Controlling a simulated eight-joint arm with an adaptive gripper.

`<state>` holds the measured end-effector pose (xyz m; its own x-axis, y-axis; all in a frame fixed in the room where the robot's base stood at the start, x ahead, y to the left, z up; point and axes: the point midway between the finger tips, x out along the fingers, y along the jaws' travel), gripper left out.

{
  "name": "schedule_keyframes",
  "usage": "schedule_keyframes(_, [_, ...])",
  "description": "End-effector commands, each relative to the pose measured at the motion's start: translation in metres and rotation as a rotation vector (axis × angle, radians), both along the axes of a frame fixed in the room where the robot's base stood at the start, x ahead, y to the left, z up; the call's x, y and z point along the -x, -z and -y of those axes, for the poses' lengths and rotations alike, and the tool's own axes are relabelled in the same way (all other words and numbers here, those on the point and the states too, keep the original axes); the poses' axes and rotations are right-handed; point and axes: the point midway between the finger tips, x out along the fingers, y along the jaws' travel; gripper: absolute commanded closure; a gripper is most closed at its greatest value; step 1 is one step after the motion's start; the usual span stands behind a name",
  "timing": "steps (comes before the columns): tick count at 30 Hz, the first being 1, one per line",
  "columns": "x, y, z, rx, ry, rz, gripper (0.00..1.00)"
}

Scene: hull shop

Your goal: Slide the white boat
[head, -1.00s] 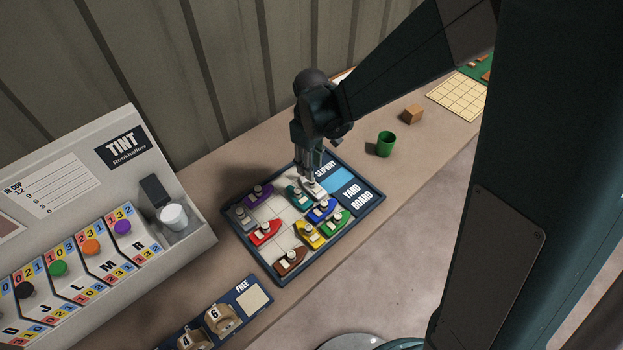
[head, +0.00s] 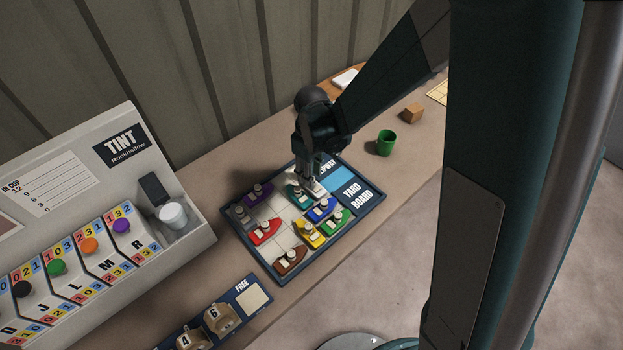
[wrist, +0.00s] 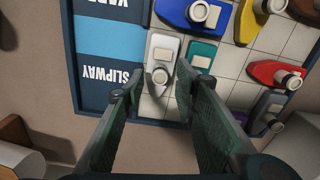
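The white boat (head: 319,189) is on the yard board (head: 283,279), partly hidden by my gripper (head: 314,178) just above it. In the wrist view, the white boat (wrist: 162,52) lies in the squares beside the blue slipway strip (wrist: 108,42), with a round peg on its deck. My gripper's fingers (wrist: 160,72) are spread, one on each side of the boat, and I see no firm grip on the peg. The teal boat (wrist: 202,53) lies close beside the white one; the right finger is near it.
Blue (head: 321,210), green (head: 337,222), yellow (head: 309,235), red (head: 264,232), brown (head: 289,261) and purple (head: 257,194) boats share the board. A green cup (head: 386,142) and a wooden block (head: 413,113) stand right. The tint machine (head: 117,122) stands left.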

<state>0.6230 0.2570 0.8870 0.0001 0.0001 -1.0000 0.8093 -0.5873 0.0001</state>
Motion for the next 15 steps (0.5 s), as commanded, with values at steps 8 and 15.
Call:
schedule_keyframes(8, [0.000,0.020,0.000,0.000,0.000,0.000,0.71])
schedule_keyframes(15, [0.000,0.023,0.000,0.000,0.000,0.000,0.71])
